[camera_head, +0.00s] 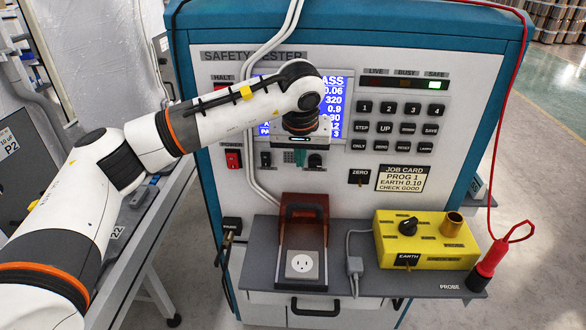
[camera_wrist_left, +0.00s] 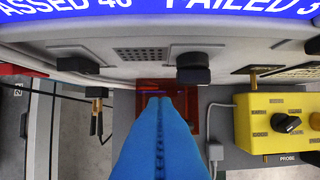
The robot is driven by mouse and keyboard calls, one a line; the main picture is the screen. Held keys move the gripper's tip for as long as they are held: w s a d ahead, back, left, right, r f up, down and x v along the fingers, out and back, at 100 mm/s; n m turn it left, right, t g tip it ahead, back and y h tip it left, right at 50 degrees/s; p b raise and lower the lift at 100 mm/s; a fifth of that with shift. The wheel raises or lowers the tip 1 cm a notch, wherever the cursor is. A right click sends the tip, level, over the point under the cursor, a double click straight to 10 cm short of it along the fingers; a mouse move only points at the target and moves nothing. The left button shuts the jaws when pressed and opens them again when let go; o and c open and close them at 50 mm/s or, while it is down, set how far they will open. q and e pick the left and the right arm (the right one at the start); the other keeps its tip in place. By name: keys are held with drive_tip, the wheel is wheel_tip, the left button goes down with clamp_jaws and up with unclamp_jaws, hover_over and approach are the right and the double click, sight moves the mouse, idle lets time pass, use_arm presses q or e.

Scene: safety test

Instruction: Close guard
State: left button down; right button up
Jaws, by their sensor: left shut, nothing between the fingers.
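The guard (camera_head: 304,212) is a dark red, see-through cover at the back of a small socket stand on the tester's shelf. It looks raised, and the white socket (camera_head: 302,265) in front of it is uncovered. My left gripper (camera_head: 300,158) is in front of the tester's panel, above the guard and apart from it in the head view. Its blue fingers (camera_wrist_left: 159,105) are shut together and empty. In the wrist view they hide the middle of the red guard (camera_wrist_left: 193,103) and the socket. My right gripper is not in view.
The grey shelf (camera_head: 258,245) also carries a yellow box (camera_head: 427,250) with a knob and brass post, and a red probe (camera_head: 487,262) on a cable. A grey plug and cable (camera_head: 354,265) lie between stand and box. White cables hang down the panel behind my gripper.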

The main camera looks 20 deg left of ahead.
sight(300, 212)
use_arm(q)
drive_tip(key=x, duration=0.9)
drive_tip(key=shift+d+p, duration=0.1)
drive_tip(key=shift+p, duration=0.25)
drive_tip(key=s, duration=0.2)
drive_tip(key=s+d, duration=0.1)
drive_tip(key=shift+f+p, duration=0.3)
drive_tip(key=shift+p, duration=0.1)
drive_tip(key=shift+s, duration=0.35)
drive_tip(key=shift+f, duration=0.1)
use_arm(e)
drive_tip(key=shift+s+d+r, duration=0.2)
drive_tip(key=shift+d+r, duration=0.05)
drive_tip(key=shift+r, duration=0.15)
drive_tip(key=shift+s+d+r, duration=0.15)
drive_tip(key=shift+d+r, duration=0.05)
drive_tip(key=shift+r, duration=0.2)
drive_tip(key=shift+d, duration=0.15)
